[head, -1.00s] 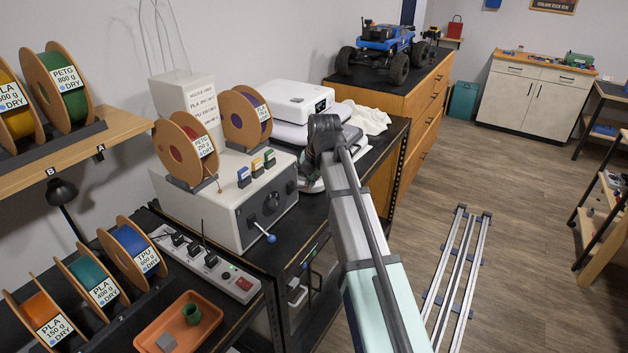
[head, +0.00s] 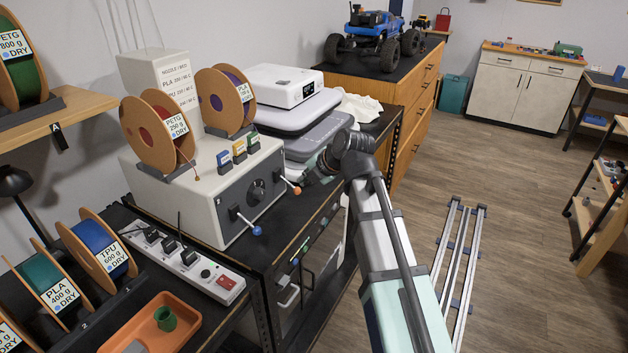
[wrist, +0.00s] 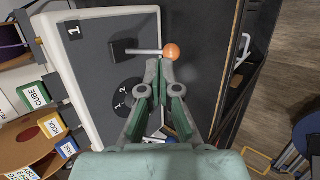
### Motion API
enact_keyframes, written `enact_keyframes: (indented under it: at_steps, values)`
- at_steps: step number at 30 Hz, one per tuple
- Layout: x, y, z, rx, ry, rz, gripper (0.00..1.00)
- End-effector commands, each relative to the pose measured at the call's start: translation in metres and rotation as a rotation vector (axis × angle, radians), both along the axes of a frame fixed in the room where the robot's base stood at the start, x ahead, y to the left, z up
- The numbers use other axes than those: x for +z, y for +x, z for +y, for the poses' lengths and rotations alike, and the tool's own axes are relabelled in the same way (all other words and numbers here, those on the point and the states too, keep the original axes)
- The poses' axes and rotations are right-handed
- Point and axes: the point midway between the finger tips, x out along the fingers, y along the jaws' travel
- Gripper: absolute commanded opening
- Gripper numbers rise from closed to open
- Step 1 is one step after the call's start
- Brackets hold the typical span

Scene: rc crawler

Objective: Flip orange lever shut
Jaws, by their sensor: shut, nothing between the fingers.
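The orange lever (head: 294,189) sticks out from the front panel of the white-and-grey box, to the right of the dial (head: 256,192). In the wrist view its orange ball (wrist: 171,51) ends a metal rod that runs left to a dark mount (wrist: 122,49). My gripper (wrist: 159,66) is shut and empty, its fingertips just below the ball and rod in that picture. I cannot tell whether they touch. In the head view my gripper (head: 312,179) is beside the panel, partly hidden by my wrist. A blue-tipped lever (head: 256,230) sits left of the dial.
Two filament spools (head: 157,132) and small coloured cards (head: 239,150) sit on the box. A white appliance (head: 296,88) stands behind my wrist. A power strip (head: 190,262) and an orange tray (head: 154,326) lie in front.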

Motion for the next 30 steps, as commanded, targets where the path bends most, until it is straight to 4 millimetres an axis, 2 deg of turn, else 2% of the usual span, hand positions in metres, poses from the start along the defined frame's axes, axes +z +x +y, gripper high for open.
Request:
enact_keyframes:
  at_steps: [12, 24, 30]
  values:
    - [0.015, 0.000, -0.001, -0.001, -0.001, 0.002, 0.00]
    - [0.016, 0.000, -0.001, -0.001, -0.001, 0.002, 0.00]
    - [0.020, -0.010, -0.011, -0.001, -0.002, 0.001, 0.00]
